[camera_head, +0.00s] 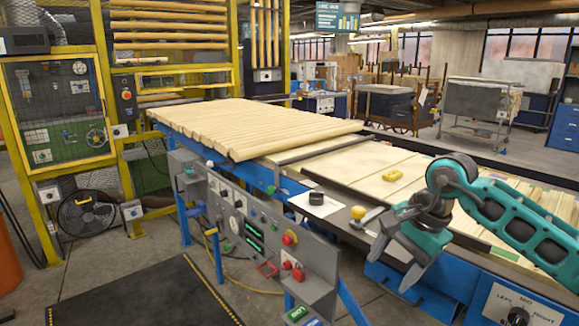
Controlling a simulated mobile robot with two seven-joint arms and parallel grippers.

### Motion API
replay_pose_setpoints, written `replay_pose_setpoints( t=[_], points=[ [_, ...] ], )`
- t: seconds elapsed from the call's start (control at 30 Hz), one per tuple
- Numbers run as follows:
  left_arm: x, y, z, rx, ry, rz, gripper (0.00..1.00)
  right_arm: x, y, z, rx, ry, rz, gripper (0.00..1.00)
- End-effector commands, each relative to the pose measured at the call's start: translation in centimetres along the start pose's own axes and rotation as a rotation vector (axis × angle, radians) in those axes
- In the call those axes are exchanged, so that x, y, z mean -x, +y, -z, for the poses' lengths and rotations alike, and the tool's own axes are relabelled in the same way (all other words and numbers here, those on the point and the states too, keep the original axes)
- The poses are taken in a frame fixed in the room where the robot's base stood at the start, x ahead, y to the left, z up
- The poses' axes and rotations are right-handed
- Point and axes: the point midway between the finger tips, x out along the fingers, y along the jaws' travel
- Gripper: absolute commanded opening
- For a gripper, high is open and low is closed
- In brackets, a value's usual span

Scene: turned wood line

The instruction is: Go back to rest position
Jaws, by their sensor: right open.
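My right gripper (389,274) is at the right of the head view, at the end of my teal arm that comes in from the right edge. It points down and to the left, over the front edge of the line. Its jaws are apart and nothing shows between them. My left arm and left gripper are not in view.
Turned poles (250,128) lie side by side on the line. A control panel (265,235) fronts it. A black mat (150,295) lies clear.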

Motion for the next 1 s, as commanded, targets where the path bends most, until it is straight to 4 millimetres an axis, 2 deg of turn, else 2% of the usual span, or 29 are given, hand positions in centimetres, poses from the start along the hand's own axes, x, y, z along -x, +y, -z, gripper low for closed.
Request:
replay_pose_setpoints(
  t=[0.03, 0.1, 0.17, 0.2, 0.3, 0.4, 0.47, 0.57, 0.67, 0.77, 0.8, 0.87, 0.97, 1.0],
  points=[
    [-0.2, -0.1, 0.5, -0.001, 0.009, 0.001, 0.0, -2.3, -0.3, -3.1, -0.052, -0.134, 0.041, 0.67],
    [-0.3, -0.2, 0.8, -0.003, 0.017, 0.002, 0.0, -4.3, -0.9, -7.3, -0.157, -0.327, 0.102, 0.67],
    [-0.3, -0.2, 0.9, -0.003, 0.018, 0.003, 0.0, -5.3, -1.4, -10.8, -0.27, -0.503, 0.143, 0.67],
    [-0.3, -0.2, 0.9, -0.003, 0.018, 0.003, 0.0, -5.7, -1.7, -12.8, -0.357, -0.621, 0.165, 0.67],
    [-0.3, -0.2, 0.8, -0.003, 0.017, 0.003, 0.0, -5.6, -2.5, -17.0, -0.601, -0.915, 0.194, 0.67],
    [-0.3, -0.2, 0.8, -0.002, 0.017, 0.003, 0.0, -4.8, -3.2, -19.2, -0.886, -1.201, 0.191, 0.67],
    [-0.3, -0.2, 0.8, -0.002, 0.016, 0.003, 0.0, -4.3, -3.5, -19.6, -1.073, -1.368, 0.172, 0.67],
    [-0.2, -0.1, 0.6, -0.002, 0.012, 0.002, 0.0, -3.9, -3.5, -18.8, -1.406, -1.633, 0.12, 0.67],
    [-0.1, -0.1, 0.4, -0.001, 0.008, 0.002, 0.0, -4.6, -2.6, -16.5, -1.763, -1.879, 0.04, 0.67],
    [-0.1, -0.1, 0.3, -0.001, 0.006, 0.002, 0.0, -6.6, -0.4, -13.6, -2.141, -2.103, -0.063, 0.67],
    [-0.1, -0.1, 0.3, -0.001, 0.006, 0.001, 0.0, -7.7, 0.8, -12.4, 2.251, 2.144, 0.107, 0.67],
    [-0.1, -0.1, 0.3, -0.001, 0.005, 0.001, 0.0, -9.8, 3.1, -10.8, 2.108, 1.916, 0.156, 0.67],
    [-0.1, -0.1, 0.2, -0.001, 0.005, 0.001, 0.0, -13.8, 8.3, -9.0, 1.851, 1.555, 0.205, 0.67],
    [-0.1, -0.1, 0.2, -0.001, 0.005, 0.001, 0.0, -15.4, 10.5, -8.6, 1.747, 1.425, 0.215, 0.67]
  ],
)
